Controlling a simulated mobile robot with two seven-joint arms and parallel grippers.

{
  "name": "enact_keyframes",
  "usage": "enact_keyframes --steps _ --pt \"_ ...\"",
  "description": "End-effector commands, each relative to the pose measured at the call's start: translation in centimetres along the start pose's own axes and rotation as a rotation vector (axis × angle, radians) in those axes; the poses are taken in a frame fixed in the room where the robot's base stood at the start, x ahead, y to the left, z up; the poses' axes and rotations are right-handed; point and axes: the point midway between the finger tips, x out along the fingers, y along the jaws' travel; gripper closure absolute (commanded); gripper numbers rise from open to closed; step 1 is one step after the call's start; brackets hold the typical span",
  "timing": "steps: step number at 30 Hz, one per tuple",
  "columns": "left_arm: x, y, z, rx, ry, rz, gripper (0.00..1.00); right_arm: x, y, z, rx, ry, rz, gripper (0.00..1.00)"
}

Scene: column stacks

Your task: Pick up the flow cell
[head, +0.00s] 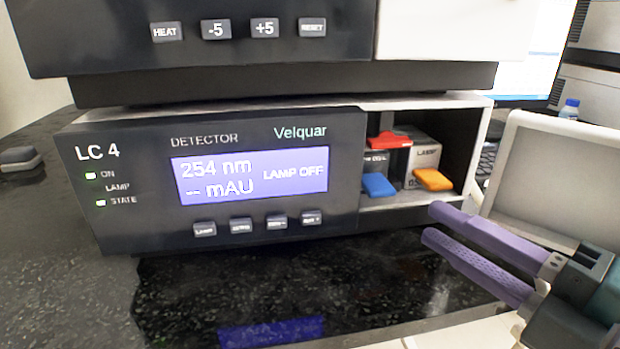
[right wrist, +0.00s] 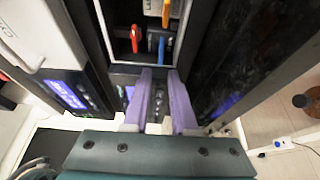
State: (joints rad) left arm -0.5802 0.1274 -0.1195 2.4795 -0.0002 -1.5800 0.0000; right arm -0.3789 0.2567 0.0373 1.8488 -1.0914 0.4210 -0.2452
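The open bay at the right of the LC 4 detector (head: 135,215) holds small units with coloured handles. A dark unit with a partly hidden label ending in "LL" (head: 376,160), possibly the flow cell, is at the left. Near it are a red handle (head: 389,139) and a blue handle (head: 379,185). A grey unit marked "LAMP" (head: 427,152) with an orange handle (head: 433,180) is at the right. The handles also show in the right wrist view, the blue one (right wrist: 162,48) ahead of the fingertips. My right gripper (head: 433,222) is open and empty, outside the bay, low and to the right. My left gripper is not in view.
The bay's hinged-looking light panel (head: 555,180) stands at the right, close to my right gripper. Another module (head: 200,50) sits above the detector. The dark speckled bench (head: 390,280) in front is clear. A small bottle (head: 569,109) and a screen are behind at the right.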

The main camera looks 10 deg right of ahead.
Motion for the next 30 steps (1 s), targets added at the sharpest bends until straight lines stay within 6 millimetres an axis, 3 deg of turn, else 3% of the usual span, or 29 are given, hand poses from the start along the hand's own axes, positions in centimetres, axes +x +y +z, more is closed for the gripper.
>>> enact_keyframes --steps 6,14,21,30 --pt "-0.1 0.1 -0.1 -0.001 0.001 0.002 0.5 3.2 0.1 0.0 -0.005 0.006 0.003 0.75" --pt "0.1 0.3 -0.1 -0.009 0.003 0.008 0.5 5.5 0.0 0.2 -0.002 0.004 0.003 0.75" --pt "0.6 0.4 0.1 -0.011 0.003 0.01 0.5 9.1 -0.1 0.6 -0.001 0.003 0.003 0.75" --pt "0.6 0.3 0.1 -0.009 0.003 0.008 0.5 9.7 -0.1 0.6 -0.002 0.003 0.001 0.75"
